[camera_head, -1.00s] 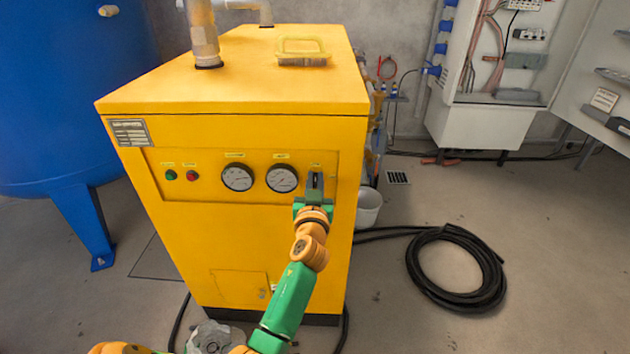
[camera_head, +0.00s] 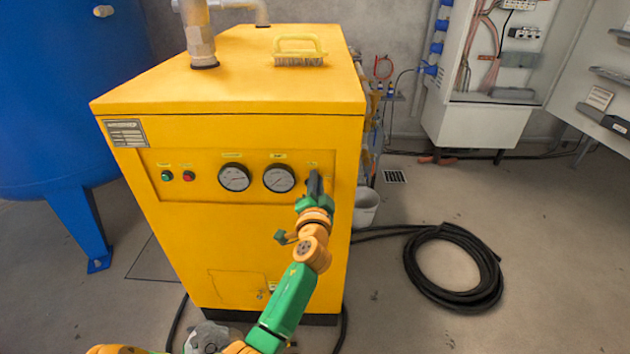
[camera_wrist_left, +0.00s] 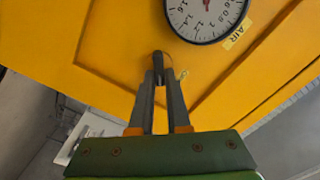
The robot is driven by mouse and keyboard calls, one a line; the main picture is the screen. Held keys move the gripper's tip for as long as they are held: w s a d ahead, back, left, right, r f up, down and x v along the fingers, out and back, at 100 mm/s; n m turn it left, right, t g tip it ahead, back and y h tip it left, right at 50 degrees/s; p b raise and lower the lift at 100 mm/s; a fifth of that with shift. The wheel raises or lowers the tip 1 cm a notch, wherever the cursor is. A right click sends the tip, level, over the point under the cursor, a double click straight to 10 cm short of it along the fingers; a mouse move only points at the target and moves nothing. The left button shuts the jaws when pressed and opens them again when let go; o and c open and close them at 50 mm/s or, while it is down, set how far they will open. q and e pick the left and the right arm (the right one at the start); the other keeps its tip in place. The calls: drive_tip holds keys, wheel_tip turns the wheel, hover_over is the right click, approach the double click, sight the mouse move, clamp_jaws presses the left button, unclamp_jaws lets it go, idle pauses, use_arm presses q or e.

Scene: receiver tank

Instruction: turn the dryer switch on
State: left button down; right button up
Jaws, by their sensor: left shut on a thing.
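The dryer is a yellow cabinet (camera_head: 240,240) in the middle of the head view, with a recessed front panel carrying lamps and gauges. My left gripper (camera_head: 314,182) is at the right end of this panel, beside the right gauge. In the left wrist view, the gripper (camera_wrist_left: 158,72) is shut on the dark dryer switch (camera_wrist_left: 158,57), whose end shows between the fingertips. The gripper hides the switch in the head view, and I cannot tell its setting. My right gripper is not in view.
Two round gauges (camera_head: 234,178) and green and red lamps (camera_head: 188,176) sit left of the gripper. A brush (camera_head: 299,52) lies on the cabinet top. A blue tank (camera_head: 70,100) stands left. A white bucket (camera_head: 365,207) and coiled black hose (camera_head: 455,268) are on the floor right.

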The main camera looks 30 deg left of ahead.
use_arm(q)
drive_tip(key=shift+d+f+m+p, duration=0.1)
drive_tip(key=shift+f+m+p, duration=0.15)
drive_tip(key=shift+m, duration=1.55)
drive_tip(key=shift+f+m+p, duration=0.2)
drive_tip(key=shift+m, duration=1.6)
drive_tip(key=c, duration=0.9)
unclamp_jaws()
drive_tip(key=v, duration=0.7)
